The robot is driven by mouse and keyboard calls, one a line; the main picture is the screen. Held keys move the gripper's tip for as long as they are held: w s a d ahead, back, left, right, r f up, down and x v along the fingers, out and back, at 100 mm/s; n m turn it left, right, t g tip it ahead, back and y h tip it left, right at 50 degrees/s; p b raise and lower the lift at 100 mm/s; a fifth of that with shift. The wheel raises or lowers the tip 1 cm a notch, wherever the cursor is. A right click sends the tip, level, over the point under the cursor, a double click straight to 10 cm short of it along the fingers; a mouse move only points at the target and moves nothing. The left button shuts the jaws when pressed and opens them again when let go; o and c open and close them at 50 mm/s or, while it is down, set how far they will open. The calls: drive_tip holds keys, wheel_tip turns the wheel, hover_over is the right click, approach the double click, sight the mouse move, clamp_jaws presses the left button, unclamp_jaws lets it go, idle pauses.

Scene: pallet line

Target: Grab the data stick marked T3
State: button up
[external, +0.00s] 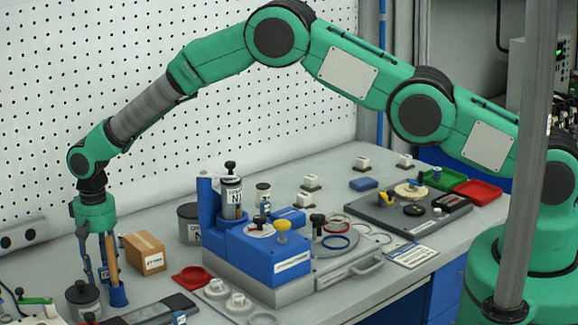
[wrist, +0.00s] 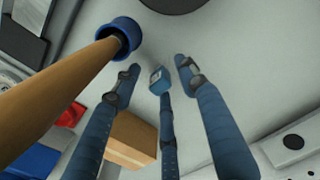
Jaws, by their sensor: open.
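My gripper (external: 98,268) hangs fingers-down at the left end of the bench, and its blue fingers (wrist: 158,76) are spread apart in the wrist view. A small blue block with a pale label (wrist: 157,78) shows between the fingertips. It may be the data stick, but I cannot read T3 on it. I cannot tell whether it touches the middle finger. Nothing is clearly held. In the external view the fingers and a wooden handle hide this spot, and I cannot make out the block there.
A wooden handle (wrist: 62,97) stands in a blue cup (wrist: 122,30), close beside the fingers. A cardboard box (external: 143,254) is just right of the gripper. A dark-lidded grey pot (external: 83,298) stands in front. A red tray (external: 191,277) lies farther right.

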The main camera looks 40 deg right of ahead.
sight(103, 268)
drive_tip(key=shift+c, duration=0.3)
drive_tip(key=c, duration=0.9)
drive_tip(key=shift+c, duration=0.2)
drive_tip(key=shift+r, duration=0.2)
drive_tip(key=shift+r, duration=4.85)
